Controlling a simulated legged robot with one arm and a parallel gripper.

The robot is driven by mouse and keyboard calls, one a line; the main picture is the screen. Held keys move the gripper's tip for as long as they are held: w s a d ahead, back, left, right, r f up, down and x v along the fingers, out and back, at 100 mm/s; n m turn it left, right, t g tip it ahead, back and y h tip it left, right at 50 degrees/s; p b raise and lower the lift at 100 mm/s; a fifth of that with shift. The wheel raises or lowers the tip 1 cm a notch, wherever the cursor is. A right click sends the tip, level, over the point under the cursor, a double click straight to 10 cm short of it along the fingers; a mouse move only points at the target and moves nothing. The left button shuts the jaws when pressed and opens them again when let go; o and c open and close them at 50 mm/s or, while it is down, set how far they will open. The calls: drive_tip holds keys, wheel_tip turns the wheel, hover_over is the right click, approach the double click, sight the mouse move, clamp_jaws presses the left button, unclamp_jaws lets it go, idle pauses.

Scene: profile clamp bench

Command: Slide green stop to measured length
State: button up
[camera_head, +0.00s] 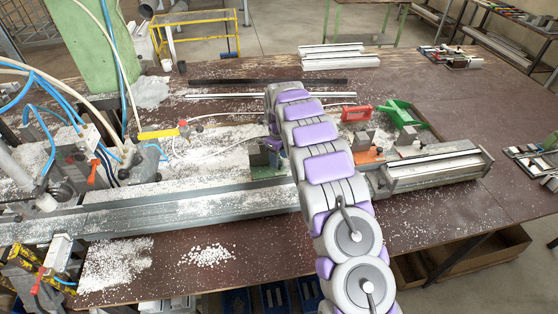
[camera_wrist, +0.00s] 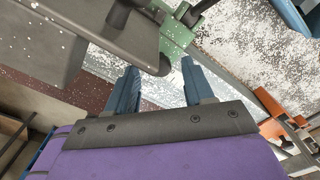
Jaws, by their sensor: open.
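The green stop (camera_head: 266,171), a green base with a dark grey block, sits on the metal profile rail (camera_head: 180,202) near the middle of the bench, just left of my arm. Part of it is hidden by the arm. In the wrist view its green part (camera_wrist: 176,38) shows beyond the fingertips, with dark grey parts at upper left. My gripper (camera_wrist: 158,78) is open, with two blue-grey fingers apart and nothing seen held between them. The fingertips look close to the green part; I cannot tell whether they touch. In the head view my arm hides the gripper.
An orange stop (camera_head: 369,155) stands right of my arm. A red item (camera_head: 356,113) and a green scoop (camera_head: 402,115) lie behind it. White chips (camera_head: 206,256) litter the bench. Clamps and hoses crowd the left end. The brown top at right (camera_head: 480,120) is mostly clear.

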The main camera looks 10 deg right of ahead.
drive_tip(key=shift+f, duration=0.8)
clamp_jaws()
